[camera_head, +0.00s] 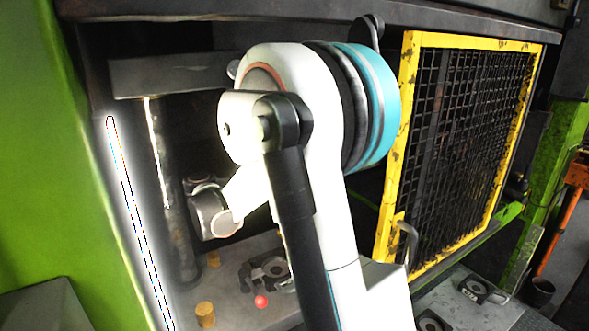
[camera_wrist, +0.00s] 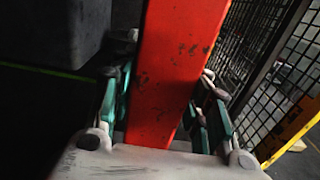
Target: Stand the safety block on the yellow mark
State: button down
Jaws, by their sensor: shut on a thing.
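The safety block is a long red bar with scuffed, chipped paint (camera_wrist: 178,60) in the wrist view. My gripper (camera_wrist: 163,105) is shut on it, with teal-sided fingers on both sides. The block runs from the palm up out of the top of the picture, so its far end is hidden. In the head view my white arm reaches into the press opening and hides the gripper and the block. I cannot make out a yellow mark on the press bed in either view.
A yellow-framed mesh guard (camera_head: 398,150) stands right of my arm. A green press frame (camera_head: 45,160) and a dark column (camera_head: 178,225) bound the left. On the bed (camera_head: 230,270) are brass-coloured cylinders (camera_head: 205,314), a red ball (camera_head: 261,301) and a dark fixture (camera_head: 262,272).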

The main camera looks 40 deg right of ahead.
jog(key=shift+f+b, duration=0.3)
jog(key=shift+f, duration=0.05)
dwell(0.3)
jog(key=c, duration=0.8)
grip_release()
jog(key=shift+r, duration=0.1)
notch_tip(320, 180, up, 10)
jog(key=shift+f, duration=0.1)
